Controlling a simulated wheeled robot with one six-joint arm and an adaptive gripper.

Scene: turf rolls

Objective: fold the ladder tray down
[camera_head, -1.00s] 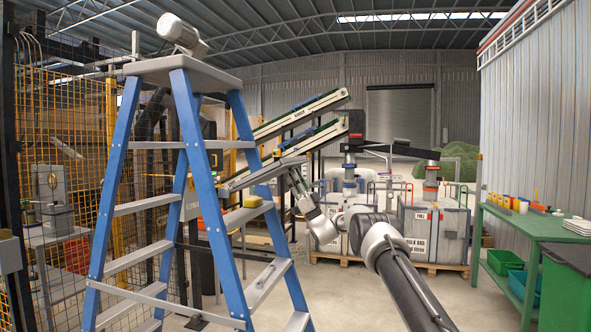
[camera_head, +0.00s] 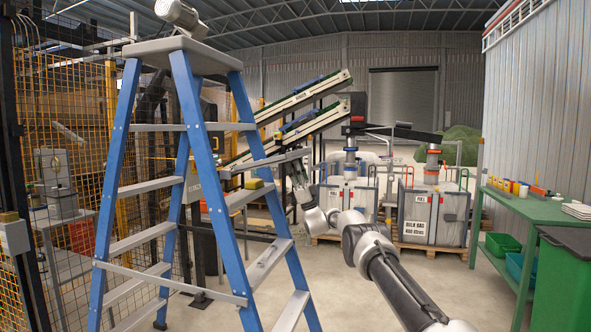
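The blue stepladder (camera_head: 215,190) stands upright on the left, with a grey top cap (camera_head: 181,52) and grey treads. A thin grey tray (camera_head: 268,162), which I take for the ladder tray, sticks out to the right from the ladder's upper part, sloping slightly up toward its outer end. My gripper (camera_head: 296,167) is just below the tray's outer end. Whether it touches the tray is too small to tell. Its fingers are small and partly hidden against the background, so their opening is unclear.
A yellow block (camera_head: 254,184) lies on a tread below the tray. White bulk containers (camera_head: 432,215) on pallets stand behind my arm. A green workbench (camera_head: 535,212) is at the right.

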